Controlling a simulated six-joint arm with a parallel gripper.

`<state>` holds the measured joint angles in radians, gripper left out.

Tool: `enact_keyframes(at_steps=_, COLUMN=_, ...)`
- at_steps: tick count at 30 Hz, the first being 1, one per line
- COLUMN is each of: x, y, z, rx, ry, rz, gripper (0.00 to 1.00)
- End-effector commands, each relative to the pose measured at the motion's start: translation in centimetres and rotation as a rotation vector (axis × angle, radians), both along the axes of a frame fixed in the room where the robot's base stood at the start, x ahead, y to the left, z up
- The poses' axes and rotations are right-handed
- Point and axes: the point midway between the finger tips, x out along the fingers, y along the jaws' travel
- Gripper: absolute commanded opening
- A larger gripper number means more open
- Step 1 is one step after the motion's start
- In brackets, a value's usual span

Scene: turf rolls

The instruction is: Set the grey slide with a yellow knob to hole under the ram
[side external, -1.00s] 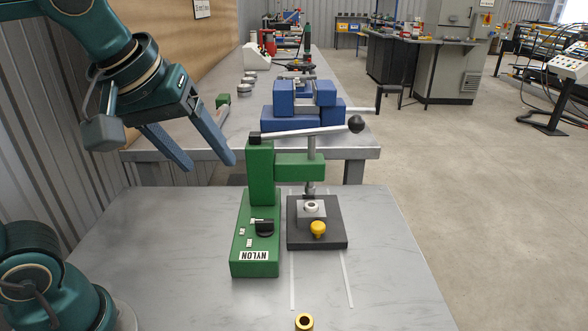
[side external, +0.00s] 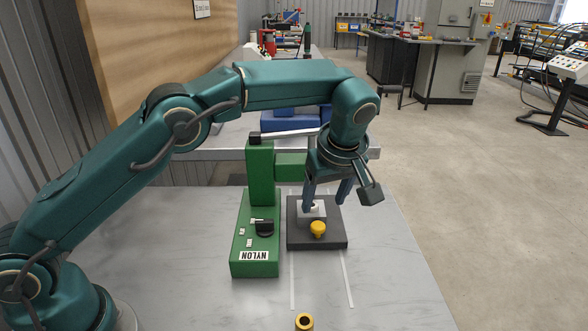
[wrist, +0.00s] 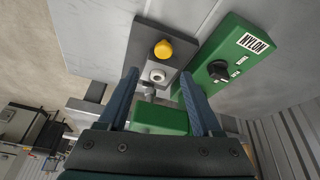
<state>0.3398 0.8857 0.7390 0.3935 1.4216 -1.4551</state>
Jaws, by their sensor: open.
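The grey slide (side external: 318,214) sits on the dark base plate (side external: 334,240) of the green press (side external: 259,185). Its yellow knob (side external: 318,228) faces the front of the table, and a pale ring (wrist: 157,76) lies on the slide behind the knob. My gripper (side external: 327,200) is open and empty above the slide. In the wrist view its two blue fingers (wrist: 160,88) spread on either side of the slide's ring end, with the yellow knob (wrist: 163,49) beyond the tips. The ram and much of the lever are hidden behind my gripper in the side view.
A brass ring (side external: 304,322) lies at the table's front edge. The press's green body carries a black dial (side external: 264,227) and a NYLON label (side external: 254,255). A blue vise (side external: 290,123) stands on the bench behind. The table right of the plate is clear.

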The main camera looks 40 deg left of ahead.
Motion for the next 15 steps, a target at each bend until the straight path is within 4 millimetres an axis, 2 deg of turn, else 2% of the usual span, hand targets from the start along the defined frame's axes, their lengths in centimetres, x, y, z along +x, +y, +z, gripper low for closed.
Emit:
enact_keyframes(at_steps=1, x=-0.2, y=-0.3, z=-0.9, rx=0.007, ry=0.021, rz=-0.008, gripper=0.66)
enact_keyframes(at_steps=5, x=-0.4, y=-0.4, z=-2.2, rx=0.015, ry=0.042, rz=-0.019, gripper=0.66)
enact_keyframes(at_steps=15, x=0.3, y=0.9, z=-5.8, rx=0.012, ry=0.041, rz=-0.020, gripper=0.66)
